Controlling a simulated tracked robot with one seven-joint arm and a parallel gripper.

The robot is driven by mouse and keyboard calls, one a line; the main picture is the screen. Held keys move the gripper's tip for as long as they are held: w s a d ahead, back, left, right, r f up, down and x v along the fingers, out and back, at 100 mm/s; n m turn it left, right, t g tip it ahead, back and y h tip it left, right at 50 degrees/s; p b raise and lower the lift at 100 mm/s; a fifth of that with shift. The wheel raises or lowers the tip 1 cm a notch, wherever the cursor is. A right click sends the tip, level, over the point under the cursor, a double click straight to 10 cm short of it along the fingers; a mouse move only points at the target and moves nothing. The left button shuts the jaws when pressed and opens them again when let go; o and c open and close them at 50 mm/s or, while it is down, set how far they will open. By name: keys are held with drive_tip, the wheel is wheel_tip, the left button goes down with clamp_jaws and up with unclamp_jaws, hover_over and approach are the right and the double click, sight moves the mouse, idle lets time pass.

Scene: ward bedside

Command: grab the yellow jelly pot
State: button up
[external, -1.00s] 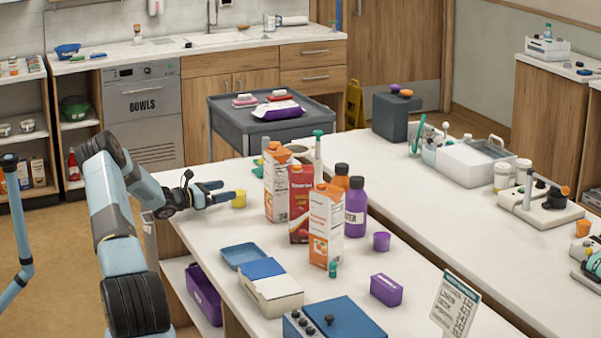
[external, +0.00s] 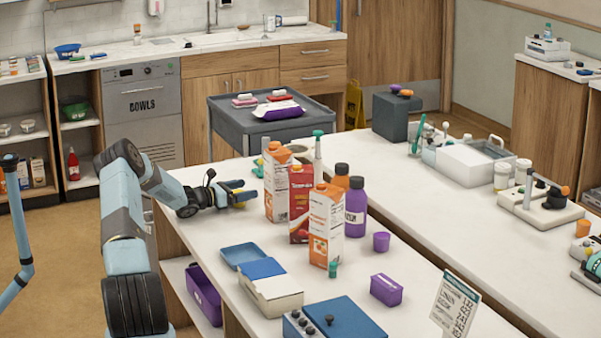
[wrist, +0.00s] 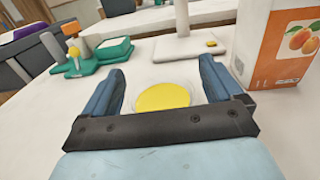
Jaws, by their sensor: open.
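The yellow jelly pot (wrist: 163,96) stands on the white counter between the two blue fingers of my gripper (wrist: 162,88) in the wrist view. Its round yellow top shows; its near edge is hidden behind the dark gripper bar. In the external view my gripper (external: 240,192) is low over the counter, left of the cartons, and a little yellow of the pot (external: 238,204) shows by the fingers. The fingers are open, with gaps on both sides of the pot.
A carton with apricots (wrist: 285,45) stands close to the right finger. A white stand (wrist: 183,42) is straight beyond, with a green-based device (wrist: 92,55) to its left.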

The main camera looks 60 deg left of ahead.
drive_tip(key=c, duration=1.2)
